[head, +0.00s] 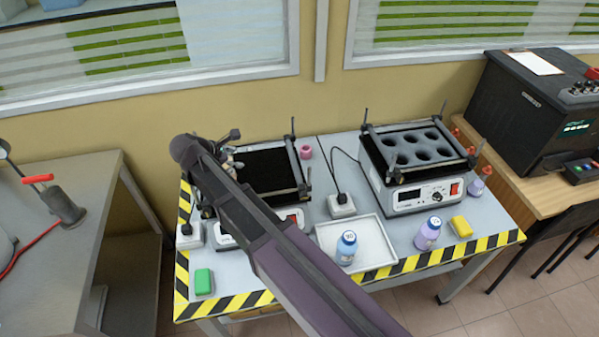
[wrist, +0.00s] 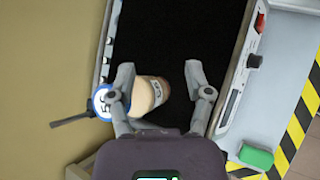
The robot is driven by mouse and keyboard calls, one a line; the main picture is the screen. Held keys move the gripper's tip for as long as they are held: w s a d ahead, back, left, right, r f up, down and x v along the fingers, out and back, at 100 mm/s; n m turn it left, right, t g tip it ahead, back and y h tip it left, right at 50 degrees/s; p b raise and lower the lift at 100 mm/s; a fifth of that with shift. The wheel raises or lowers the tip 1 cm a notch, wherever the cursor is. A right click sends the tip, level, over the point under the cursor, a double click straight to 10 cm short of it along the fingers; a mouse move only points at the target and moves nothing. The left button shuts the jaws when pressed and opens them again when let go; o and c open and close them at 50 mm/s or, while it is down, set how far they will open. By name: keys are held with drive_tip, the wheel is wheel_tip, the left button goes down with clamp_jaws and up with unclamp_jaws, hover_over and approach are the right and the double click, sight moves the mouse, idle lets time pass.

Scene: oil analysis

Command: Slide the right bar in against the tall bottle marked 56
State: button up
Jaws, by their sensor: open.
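The right bar (head: 297,163) spans the right end of the left shaker's black platform (head: 262,172), between upright posts. The wrist view shows the platform (wrist: 180,45), but I cannot make out the right bar there. A bottle with a beige body (wrist: 147,95) and a blue-and-white cap (wrist: 103,100) stands at the platform's left end; its marking is not clearly readable. My gripper (wrist: 160,85) is open over that end. Its left finger crosses in front of the bottle; I cannot tell whether they touch. In the head view my gripper (head: 228,152) and arm hide most of the bottle.
The right shaker (head: 412,165) has a holed rack. A white tray (head: 383,240) holds a blue bottle (head: 346,248). The platform between bottle and right bar looks clear.

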drive_tip(key=w+d+m+g+y+p, duration=0.25)
drive_tip(key=d+m+g+p, duration=0.2)
drive_tip(key=d+m, duration=0.6)
wheel_tip(320, 180, up, 3)
drive_tip(key=m+g+y+p, duration=0.3)
drive_tip(key=m+y, duration=0.3)
drive_tip(key=m, duration=0.3)
hover_over(299, 177)
drive_tip(key=d, duration=0.3)
drive_tip(key=shift+w+a+m, duration=0.1)
drive_tip(key=shift+w+m, duration=0.15)
drive_tip(key=shift+w, duration=0.1)
drive_tip(key=shift+f, duration=0.2)
drive_tip(key=b+x, duration=1.3)
drive_tip(key=shift+f, duration=0.3)
clamp_jaws()
